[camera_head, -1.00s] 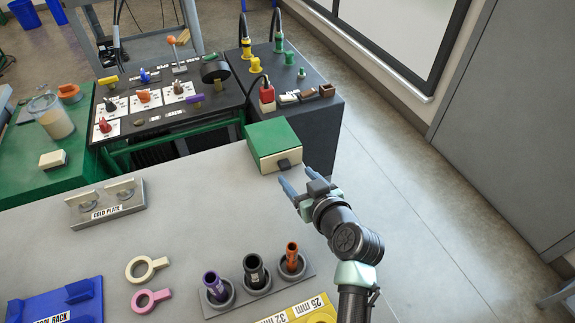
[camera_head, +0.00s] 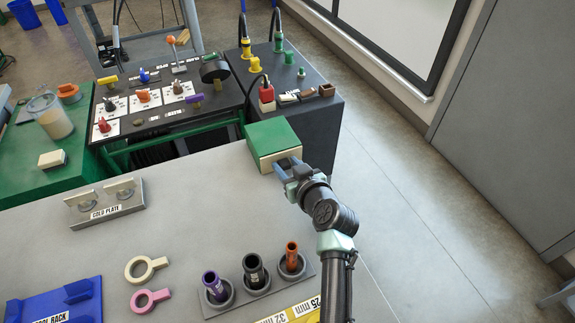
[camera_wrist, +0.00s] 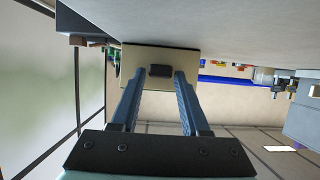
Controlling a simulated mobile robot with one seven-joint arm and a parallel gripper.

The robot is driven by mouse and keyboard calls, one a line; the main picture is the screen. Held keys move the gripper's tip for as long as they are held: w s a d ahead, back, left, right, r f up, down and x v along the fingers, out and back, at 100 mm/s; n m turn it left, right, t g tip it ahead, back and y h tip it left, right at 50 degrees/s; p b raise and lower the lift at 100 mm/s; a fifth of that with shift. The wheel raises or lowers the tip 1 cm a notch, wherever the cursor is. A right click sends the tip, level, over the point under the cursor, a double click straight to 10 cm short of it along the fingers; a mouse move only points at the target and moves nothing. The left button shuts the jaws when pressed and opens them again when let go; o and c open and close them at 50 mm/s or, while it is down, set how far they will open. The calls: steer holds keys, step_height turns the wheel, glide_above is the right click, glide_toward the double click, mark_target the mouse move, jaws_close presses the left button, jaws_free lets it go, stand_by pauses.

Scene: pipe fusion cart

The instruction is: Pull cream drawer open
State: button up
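The cream drawer (camera_head: 267,163) is the front of a small green box (camera_head: 271,137) at the far right corner of the grey table. In the wrist view the cream drawer front (camera_wrist: 187,60) faces me with a dark handle (camera_wrist: 160,71) in its middle. My gripper (camera_head: 284,165) is right at the drawer front in the head view and covers the handle there. In the wrist view my gripper (camera_wrist: 157,82) is open, its two blue fingers on either side of the handle with gaps to it. The drawer looks closed.
Orange, black and purple pipe pieces (camera_head: 254,271) stand in a grey holder near the arm. A cold plate (camera_head: 107,204) is at the left. A black cart (camera_head: 310,125) stands behind the box. The table between box and holder is clear.

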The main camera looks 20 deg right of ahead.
jaws_close()
stand_by(1.1)
